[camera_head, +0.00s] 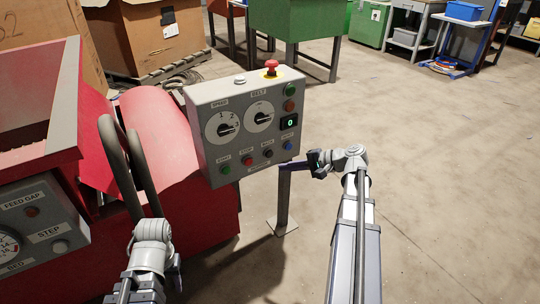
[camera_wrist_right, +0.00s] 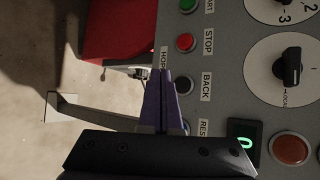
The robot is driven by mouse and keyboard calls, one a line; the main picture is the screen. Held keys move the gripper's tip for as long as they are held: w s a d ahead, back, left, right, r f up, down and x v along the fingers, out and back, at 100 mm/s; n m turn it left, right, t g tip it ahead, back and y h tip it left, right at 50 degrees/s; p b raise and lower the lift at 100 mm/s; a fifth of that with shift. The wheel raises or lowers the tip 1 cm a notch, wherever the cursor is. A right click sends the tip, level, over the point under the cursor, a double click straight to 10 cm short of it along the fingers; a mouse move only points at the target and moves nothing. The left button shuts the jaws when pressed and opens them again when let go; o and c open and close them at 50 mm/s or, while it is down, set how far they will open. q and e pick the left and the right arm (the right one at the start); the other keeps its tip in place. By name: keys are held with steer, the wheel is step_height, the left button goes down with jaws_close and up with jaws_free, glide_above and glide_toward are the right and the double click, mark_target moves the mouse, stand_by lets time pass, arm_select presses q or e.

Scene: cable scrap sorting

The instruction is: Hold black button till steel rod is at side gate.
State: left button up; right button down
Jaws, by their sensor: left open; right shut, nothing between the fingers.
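The black button (camera_head: 267,153), labelled BACK, is in the bottom row of the grey control box. It also shows in the right wrist view (camera_wrist_right: 184,85). My right gripper (camera_head: 286,167) has its purple fingers shut and empty near the box's lower edge. In the right wrist view the fingers (camera_wrist_right: 164,82) reach beside the black button and partly cover a label. I cannot tell whether they touch the panel. My left gripper (camera_head: 175,275) is open, low at the left, mostly hidden by its arm. I cannot make out the steel rod or the side gate.
The control box (camera_head: 207,96) has a red emergency button (camera_head: 271,66), two dials and a green display (camera_head: 289,121) reading 0. It stands on a post (camera_head: 283,200). A red machine (camera_head: 160,120) with dark bent tubes is at left. Floor at right is clear.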

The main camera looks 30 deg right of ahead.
mark_target(269, 154)
steer(key=shift+w+a, duration=0.2)
steer(key=shift+w, duration=2.05)
steer(key=shift+w, duration=0.15)
steer(key=shift+w, duration=0.3)
